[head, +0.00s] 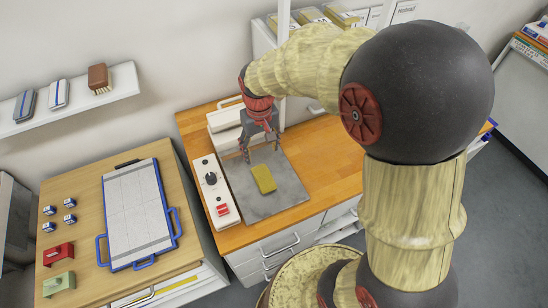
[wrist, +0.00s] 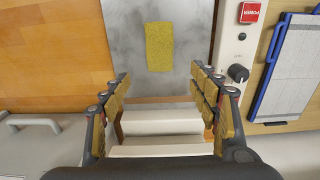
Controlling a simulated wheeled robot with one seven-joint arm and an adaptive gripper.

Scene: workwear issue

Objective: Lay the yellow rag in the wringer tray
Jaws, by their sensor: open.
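The yellow rag (head: 263,179) lies flat on a grey plate (head: 283,198) beside a white control panel. It also shows in the wrist view (wrist: 159,47), ahead of the fingers. My gripper (head: 261,151) is open and empty, above the far part of the plate and short of the rag. In the wrist view my gripper (wrist: 160,74) has its two fingers wide apart with nothing between them. A blue-framed tray (head: 172,219) with a pale gridded surface lies on the left-hand table. I cannot tell whether this is the wringer tray.
The control panel (head: 212,190) has a black knob and a red button. Red (head: 58,254) and green (head: 58,284) blocks and several small blue-and-white items stand left of the tray. A wall shelf (head: 70,98) holds brushes. Bare wood (head: 335,153) lies right of the plate.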

